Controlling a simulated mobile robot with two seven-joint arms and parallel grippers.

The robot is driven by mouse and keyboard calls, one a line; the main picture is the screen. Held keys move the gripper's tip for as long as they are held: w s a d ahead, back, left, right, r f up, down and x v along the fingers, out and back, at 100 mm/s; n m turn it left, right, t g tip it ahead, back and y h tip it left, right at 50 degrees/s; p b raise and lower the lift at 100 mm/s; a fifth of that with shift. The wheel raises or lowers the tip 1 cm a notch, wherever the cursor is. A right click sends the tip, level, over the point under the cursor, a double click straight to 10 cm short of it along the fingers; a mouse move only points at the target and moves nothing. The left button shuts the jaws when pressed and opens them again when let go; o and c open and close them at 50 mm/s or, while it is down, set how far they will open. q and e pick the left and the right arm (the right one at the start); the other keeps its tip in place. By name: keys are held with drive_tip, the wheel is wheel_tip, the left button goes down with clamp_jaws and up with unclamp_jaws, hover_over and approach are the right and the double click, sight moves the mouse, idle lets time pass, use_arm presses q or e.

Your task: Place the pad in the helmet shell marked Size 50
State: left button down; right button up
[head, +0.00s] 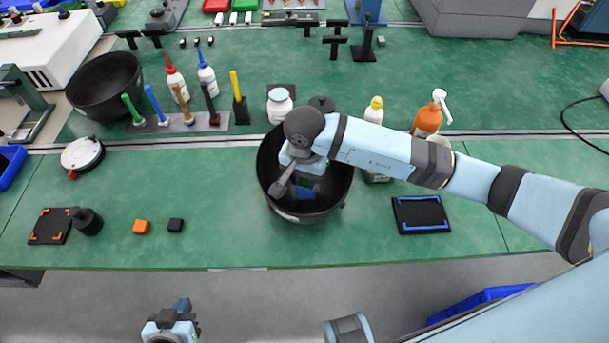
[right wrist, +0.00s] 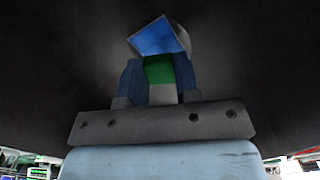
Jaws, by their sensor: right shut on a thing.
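A black, bowl-like helmet shell (head: 334,193) stands open side up in the middle of the bench; a pale mark on its front wall is too small to read. A second black shell (head: 97,88) stands at the back left, with no readable size. My right gripper (head: 301,184) reaches down inside the middle shell, its fingers partly hidden by my wrist. Whether the pad touches the shell is unclear. My left gripper (head: 172,325) is empty at the bottom edge, off the bench.
A blue-cornered black mat (head: 421,214) lies right of the middle shell. Bottles, including an orange one (head: 427,120), and a tool rack (head: 182,124) stand behind.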

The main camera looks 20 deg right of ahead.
sight(304, 179)
drive_tip(key=shift+f, duration=0.25)
drive_tip(key=o, duration=0.9)
drive_tip(key=shift+r, duration=0.1)
wheel_tip(304, 179, up, 13)
drive_tip(key=shift+r, duration=0.1)
